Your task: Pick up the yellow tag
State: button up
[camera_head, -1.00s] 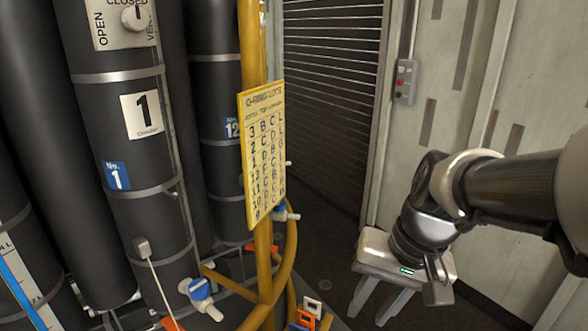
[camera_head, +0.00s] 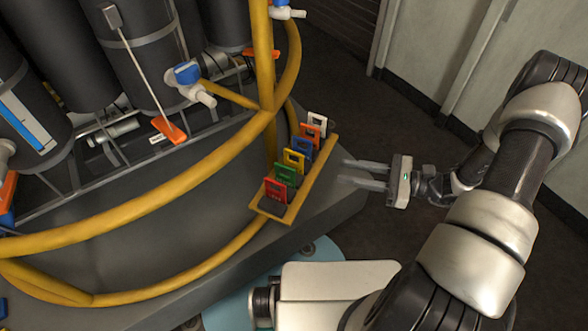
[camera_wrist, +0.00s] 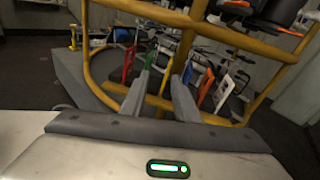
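The yellow tag (camera_head: 293,159) stands upright in a row of coloured tags on a yellow-edged rack, between the green and blue ones. In the wrist view a yellow strip that appears to be this tag (camera_wrist: 165,80) shows between my fingers, farther off. My gripper (camera_head: 345,172) is open and empty, to the right of the rack and apart from it. Its two fingers point left toward the tags; they also show in the wrist view (camera_wrist: 161,80).
Red (camera_head: 275,192), green (camera_head: 286,175), blue (camera_head: 301,146), orange (camera_head: 310,133) and white (camera_head: 317,120) tags stand close beside the yellow one. A curved yellow rail (camera_head: 180,187) and a yellow post (camera_head: 263,60) stand left of the rack. Dark floor lies behind my gripper.

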notch_tip(320, 180, down, 5)
jog(key=d+m+t, duration=0.1)
jog(key=m+t, duration=0.2)
jog(key=b, duration=0.2)
send_near(295, 162)
jog(key=x, duration=0.4)
jog(key=shift+w+a+f, duration=0.2)
jog(key=shift+w, duration=0.2)
jog(key=x, duration=0.1)
jog(key=b+x, duration=0.1)
jog(key=x, duration=0.2)
jog(key=shift+s+a+f, duration=0.15)
jog(key=shift+s+f, duration=0.15)
jog(key=shift+f, duration=0.05)
jog(key=shift+w+a+r, duration=0.1)
jog(key=shift+w+a, duration=0.2)
jog(key=shift+a, duration=0.25)
grip_shut()
